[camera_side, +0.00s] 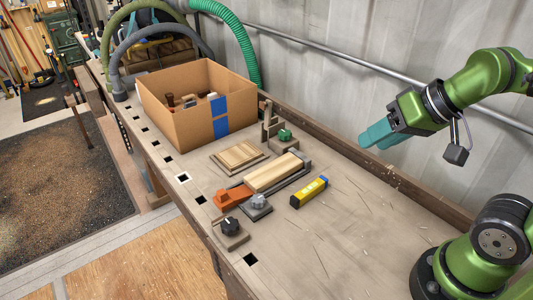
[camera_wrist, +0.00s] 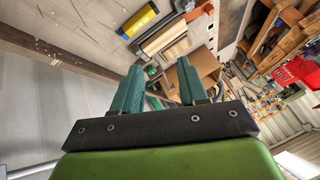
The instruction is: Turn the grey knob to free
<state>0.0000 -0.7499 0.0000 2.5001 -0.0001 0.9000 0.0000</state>
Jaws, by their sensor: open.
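The grey knob (camera_side: 258,201) sits on a small dark base on the bench in the side view. It is beside the orange block (camera_side: 233,195) at the near end of a clamp holding a pale wooden board (camera_side: 272,172). Its pointer direction and any markings are too small to read. My gripper (camera_side: 372,138) is open and empty, with teal fingers. It is high above the right part of the bench, well apart from the knob. In the wrist view the open fingers (camera_wrist: 160,66) show nothing between them in their grasp.
A black knob (camera_side: 231,224) stands just left of the grey one. A green knob (camera_side: 285,135) is farther back. A yellow level (camera_side: 309,191) lies to the right. A cardboard box (camera_side: 185,123) and wooden slats (camera_side: 239,155) are behind. The bench's right part is clear.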

